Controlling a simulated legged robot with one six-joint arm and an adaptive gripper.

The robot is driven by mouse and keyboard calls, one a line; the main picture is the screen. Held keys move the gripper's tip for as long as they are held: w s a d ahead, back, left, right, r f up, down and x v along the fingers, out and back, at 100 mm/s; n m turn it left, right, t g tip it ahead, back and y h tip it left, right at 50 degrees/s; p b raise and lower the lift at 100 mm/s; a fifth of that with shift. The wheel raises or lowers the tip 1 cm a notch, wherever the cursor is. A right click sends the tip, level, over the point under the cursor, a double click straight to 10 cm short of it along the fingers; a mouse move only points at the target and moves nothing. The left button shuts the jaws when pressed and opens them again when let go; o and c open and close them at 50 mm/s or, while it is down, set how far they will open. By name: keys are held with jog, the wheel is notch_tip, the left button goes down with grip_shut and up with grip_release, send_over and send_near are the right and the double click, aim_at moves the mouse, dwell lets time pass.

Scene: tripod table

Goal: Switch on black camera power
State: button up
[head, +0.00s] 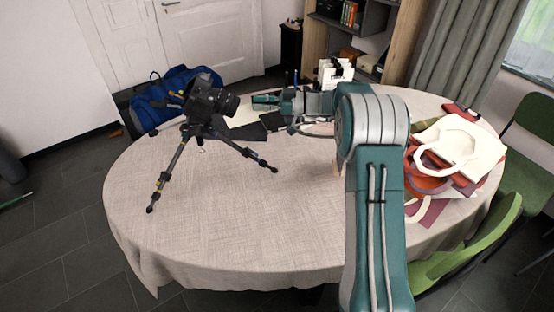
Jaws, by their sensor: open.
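The black camera (208,100) sits on a small black tripod (190,138) on the left part of the table (220,225). Its lens points to the right, and it looks slightly tilted. The power switch is too small to make out. My gripper (262,102) is open to the right of the camera, at about lens height, with its fingers pointing left toward it. There appears to be a small gap between the fingertips and the lens. I see nothing held in the gripper.
Bags in white and red (460,150) lie at the table's right side. Dark flat items lie under my gripper. A blue bag (165,95) is behind the camera, beyond the table. Green chairs (475,245) stand at the right. The front of the table is clear.

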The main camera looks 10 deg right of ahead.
jog(key=s+r+m+h, duration=0.2)
jog(key=s+m+h, duration=0.1)
jog(key=s, duration=0.6)
jog(key=s+a+r+m+g+h, duration=0.1)
jog(key=s+h, duration=0.4)
jog(key=s, duration=0.5)
jog(key=s+a+r+m+g+h, duration=0.1)
jog(key=s+r+m+h, duration=0.2)
jog(key=s+m, duration=0.3)
jog(key=shift+s+h, duration=0.6)
jog(key=shift+s, duration=1.45)
jog(key=shift+r, duration=0.1)
